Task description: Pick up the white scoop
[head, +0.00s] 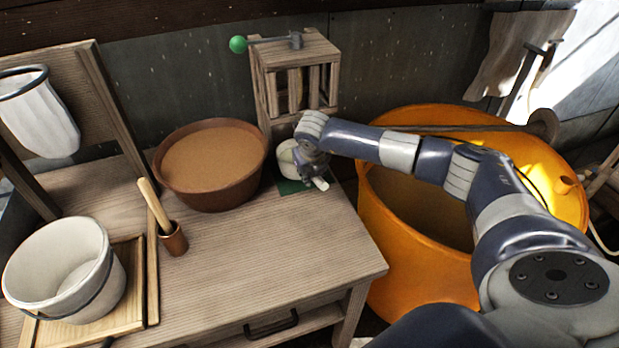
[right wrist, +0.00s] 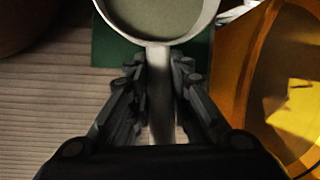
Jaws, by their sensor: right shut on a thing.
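The white scoop (head: 287,158) stands on a small green mat (head: 292,187) at the table's right end, partly hidden behind my right gripper. In the right wrist view the scoop's round bowl (right wrist: 160,42) is at the top, with a grey-green inside, and its handle runs down between my fingers. My right gripper (head: 315,172) is shut on this handle; it also shows in the right wrist view (right wrist: 160,75). The bowl overlaps the mat (right wrist: 104,50) in that view; I cannot tell whether it touches it. My left gripper is not in view.
A brown bowl (head: 210,199) of tan material stands left of the scoop. A wooden frame (head: 262,85) with a green-knobbed lever (head: 238,44) is behind. An orange vat (head: 400,245) stands right of the table. A white bucket (head: 110,285) and a mallet-like tool (head: 155,205) are at left.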

